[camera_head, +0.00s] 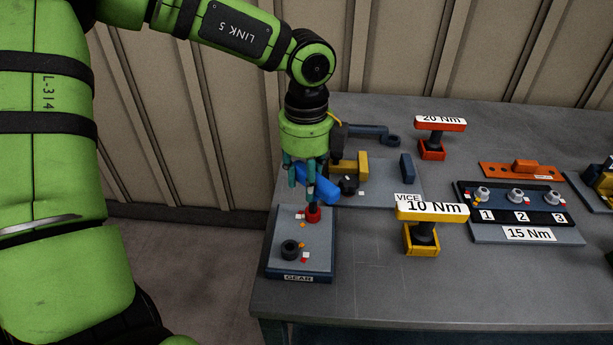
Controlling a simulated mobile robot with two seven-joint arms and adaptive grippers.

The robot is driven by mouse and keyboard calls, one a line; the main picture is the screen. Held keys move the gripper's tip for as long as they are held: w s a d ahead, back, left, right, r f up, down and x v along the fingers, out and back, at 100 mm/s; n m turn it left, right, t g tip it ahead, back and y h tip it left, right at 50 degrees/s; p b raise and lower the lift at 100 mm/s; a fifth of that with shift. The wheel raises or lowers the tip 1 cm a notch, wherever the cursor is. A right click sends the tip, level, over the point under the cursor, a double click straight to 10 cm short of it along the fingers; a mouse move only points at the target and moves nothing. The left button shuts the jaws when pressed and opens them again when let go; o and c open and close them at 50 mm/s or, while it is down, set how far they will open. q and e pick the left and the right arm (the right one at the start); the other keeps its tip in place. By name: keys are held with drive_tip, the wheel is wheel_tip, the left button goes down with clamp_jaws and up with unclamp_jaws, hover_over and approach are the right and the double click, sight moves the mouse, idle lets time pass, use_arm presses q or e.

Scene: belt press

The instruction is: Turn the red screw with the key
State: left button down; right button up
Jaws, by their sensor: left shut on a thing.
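The red screw (313,213) stands on the grey plate (285,257) labelled GEAR, near its far right part. My left gripper (308,188) points down just above the red screw and is shut on a blue key (320,187). The blue key slants down to the right between the fingers. Its lower end is close to the red screw, but I cannot tell whether they touch. My right gripper is not in view.
A yellow 10 Nm tool (433,209) and a red 20 Nm tool (440,124) stand to the right. A numbered 15 Nm block (515,238) is further right. The front middle of the table (360,290) is clear.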

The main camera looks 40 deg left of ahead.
use_arm(q)
drive_tip(key=shift+w+r, duration=0.2)
drive_tip(key=shift+r, duration=0.45)
drive_tip(key=shift+s+r+p, duration=0.2)
drive_tip(key=shift+r+p, duration=0.15)
drive_tip(key=shift+r, duration=0.2)
drive_tip(key=shift+w+r, duration=0.1)
drive_tip(key=shift+r, duration=0.4)
drive_tip(key=shift+r+p, duration=0.8)
drive_tip(key=shift+r, duration=0.85)
drive_tip(key=shift+a, duration=0.1)
